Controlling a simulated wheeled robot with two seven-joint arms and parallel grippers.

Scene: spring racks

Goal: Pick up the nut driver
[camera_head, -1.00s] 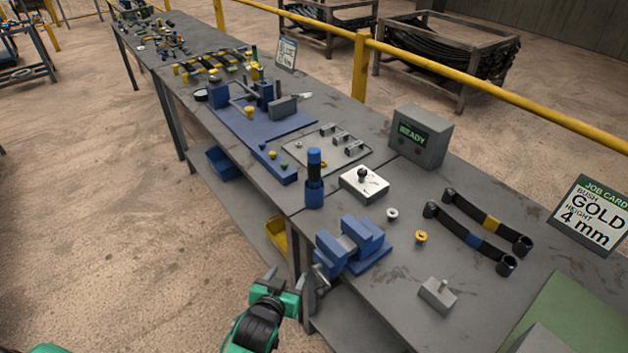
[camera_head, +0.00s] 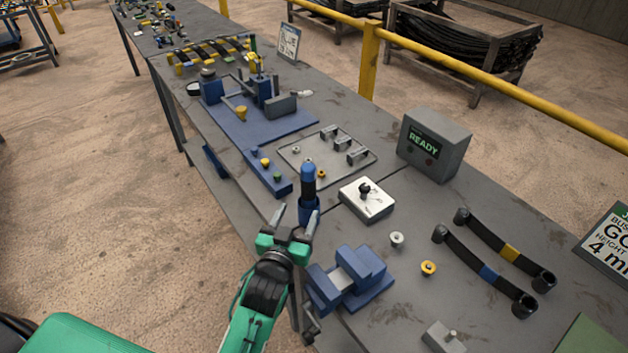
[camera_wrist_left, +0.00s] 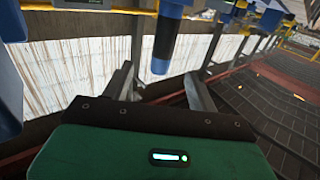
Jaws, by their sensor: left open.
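The nut driver (camera_head: 308,180), a dark blue and black upright tool, stands in a blue holder (camera_head: 308,212) at the bench's near edge. In the left wrist view, which looks upside down, the nut driver (camera_wrist_left: 164,48) points down from the top of the picture, ahead of the gap between the fingers. My left gripper (camera_head: 294,226) is open and empty, its two fingers spread, just short of the holder in the head view. Its fingers also show in the left wrist view (camera_wrist_left: 159,82). I cannot tell any contact. My right gripper is not in view.
A blue vise (camera_head: 350,278) stands on the bench close to the right of my left gripper. A white box with a black knob (camera_head: 366,199) is behind the holder. A grey READY box (camera_head: 434,146) and two black straps (camera_head: 490,265) are farther right.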

